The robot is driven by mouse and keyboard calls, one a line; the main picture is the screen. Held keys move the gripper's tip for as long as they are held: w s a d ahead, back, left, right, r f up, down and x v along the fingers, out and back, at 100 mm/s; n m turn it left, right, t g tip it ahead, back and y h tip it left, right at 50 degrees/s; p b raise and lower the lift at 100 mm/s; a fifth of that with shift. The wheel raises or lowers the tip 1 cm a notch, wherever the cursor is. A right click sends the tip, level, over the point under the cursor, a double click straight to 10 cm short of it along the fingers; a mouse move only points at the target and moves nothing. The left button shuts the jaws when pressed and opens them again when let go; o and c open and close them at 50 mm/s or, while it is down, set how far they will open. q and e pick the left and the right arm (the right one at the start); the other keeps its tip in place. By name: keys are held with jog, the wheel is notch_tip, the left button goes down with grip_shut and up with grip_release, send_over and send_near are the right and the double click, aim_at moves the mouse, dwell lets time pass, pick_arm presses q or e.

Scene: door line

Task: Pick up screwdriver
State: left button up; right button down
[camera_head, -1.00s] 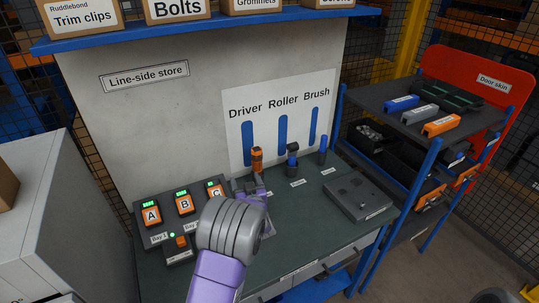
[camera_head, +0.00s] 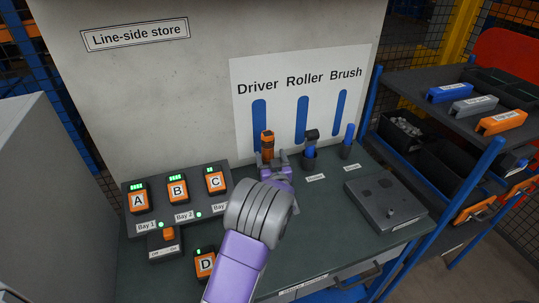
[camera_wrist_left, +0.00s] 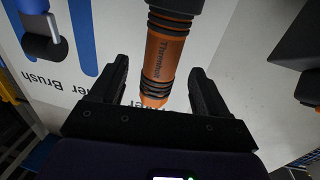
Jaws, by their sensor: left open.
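The screwdriver (camera_head: 267,146) has an orange and black handle and stands upright in front of the "Driver" outline on the back panel. In the left wrist view its handle (camera_wrist_left: 164,55) is between the fingers, with clear gaps on both sides. My left gripper (camera_head: 271,157) is open around or just in front of the handle; I cannot tell how deep the handle sits between the fingers. The fingers also show in the left wrist view (camera_wrist_left: 158,80). The screwdriver's lower end is hidden behind my gripper in the head view. My right gripper is not in view.
The roller (camera_head: 311,148) and the brush (camera_head: 347,141) stand to the right of the screwdriver. Chargers with batteries A, B and C (camera_head: 176,189) sit to the left, and battery D (camera_head: 205,263) lies nearer. A grey box (camera_head: 386,204) is at the right of the bench.

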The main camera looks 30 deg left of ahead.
pick_arm(q)
jog(key=b+x, duration=0.1)
jog(key=x, duration=0.5)
jog(key=shift+w+a, duration=0.15)
jog(key=shift+a, duration=0.1)
grip_shut()
jog(key=shift+r, duration=0.15)
